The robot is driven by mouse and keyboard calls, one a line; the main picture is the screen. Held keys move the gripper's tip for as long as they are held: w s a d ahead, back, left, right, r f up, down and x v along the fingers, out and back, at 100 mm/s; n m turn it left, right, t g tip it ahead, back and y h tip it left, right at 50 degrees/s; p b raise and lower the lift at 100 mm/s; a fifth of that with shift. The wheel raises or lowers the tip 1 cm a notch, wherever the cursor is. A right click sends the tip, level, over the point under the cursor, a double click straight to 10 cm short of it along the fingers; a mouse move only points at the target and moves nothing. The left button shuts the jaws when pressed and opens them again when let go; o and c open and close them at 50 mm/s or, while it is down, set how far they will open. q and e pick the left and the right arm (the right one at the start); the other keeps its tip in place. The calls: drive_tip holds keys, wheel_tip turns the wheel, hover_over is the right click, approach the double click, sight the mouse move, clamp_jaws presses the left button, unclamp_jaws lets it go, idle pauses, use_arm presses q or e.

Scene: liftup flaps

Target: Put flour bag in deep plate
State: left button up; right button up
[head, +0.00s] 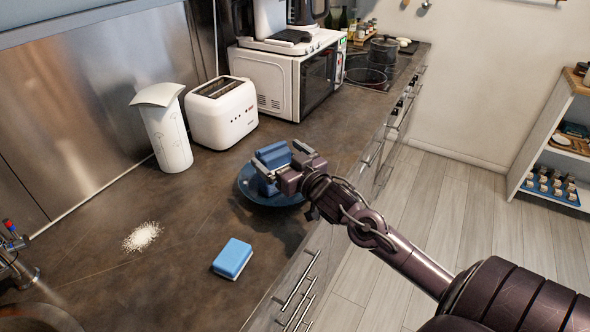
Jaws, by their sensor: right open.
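A blue block-shaped package (273,155), which looks like the flour bag, sits over the dark blue deep plate (256,196) on the counter. It appears to rest in the plate, tilted, though its underside is hidden. My right gripper (280,160) reaches in from the right over the plate. Its jaws are open, with the fingers on either side of the blue package. Whether they touch it cannot be told. The gripper and package hide much of the plate's inside. My left gripper is not in view.
A blue and white sponge (232,258) and a patch of spilled white powder (142,236) lie on the counter. A white container (165,130), toaster (222,112) and microwave (285,80) stand behind. The counter's front edge is close to the plate. The counter between sponge and powder is clear.

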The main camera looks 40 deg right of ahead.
drive_tip(key=s, duration=0.6)
idle(0.6)
